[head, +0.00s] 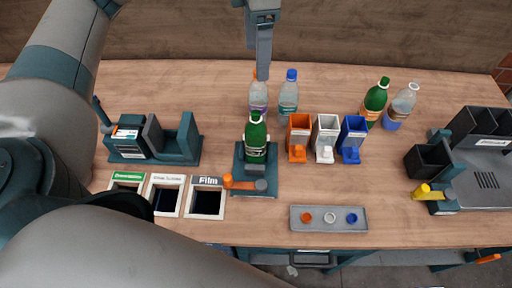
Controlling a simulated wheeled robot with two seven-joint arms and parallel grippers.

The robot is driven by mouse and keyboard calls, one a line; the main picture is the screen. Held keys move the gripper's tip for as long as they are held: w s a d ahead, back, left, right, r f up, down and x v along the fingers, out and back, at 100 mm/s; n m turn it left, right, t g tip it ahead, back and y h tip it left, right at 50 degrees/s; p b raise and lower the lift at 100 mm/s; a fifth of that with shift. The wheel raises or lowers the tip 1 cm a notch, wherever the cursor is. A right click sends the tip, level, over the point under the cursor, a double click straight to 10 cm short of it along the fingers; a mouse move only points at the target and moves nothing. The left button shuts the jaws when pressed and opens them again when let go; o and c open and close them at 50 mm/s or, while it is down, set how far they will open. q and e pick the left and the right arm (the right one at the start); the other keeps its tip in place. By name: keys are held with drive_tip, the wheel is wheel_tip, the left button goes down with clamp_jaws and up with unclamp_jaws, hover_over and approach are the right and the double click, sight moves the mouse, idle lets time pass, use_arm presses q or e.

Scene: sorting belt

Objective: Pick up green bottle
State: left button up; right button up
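One green bottle (256,138) stands upright on a dark teal fixture (268,186) near the table's middle. A second green bottle (375,98), with an orange-and-white label, stands at the back right. My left gripper (263,72) hangs down from the top edge, above and behind the middle green bottle and apart from it. It is seen edge-on, so its opening does not show. It partly covers the orange cap of a clear bottle (258,97). My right gripper is not in view.
A blue-capped clear bottle (288,94) and a white-capped one (400,107) stand at the back. Orange (299,121), white (326,124) and blue (353,126) bins stand right of the fixture. A grey tray (299,226) lies in front. Machines stand left (185,140) and right (480,190).

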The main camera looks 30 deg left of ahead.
use_arm(q)
drive_tip(key=b, duration=0.6)
hover_over(256, 112)
wheel_tip(256, 112, down, 6)
drive_tip(key=shift+w+f, duration=0.1)
drive_tip(key=shift+f, duration=0.1)
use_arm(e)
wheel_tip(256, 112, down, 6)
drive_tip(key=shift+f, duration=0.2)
use_arm(q)
wheel_tip(256, 112, down, 11)
drive_tip(key=p, duration=0.5)
drive_tip(key=shift+f, duration=0.6)
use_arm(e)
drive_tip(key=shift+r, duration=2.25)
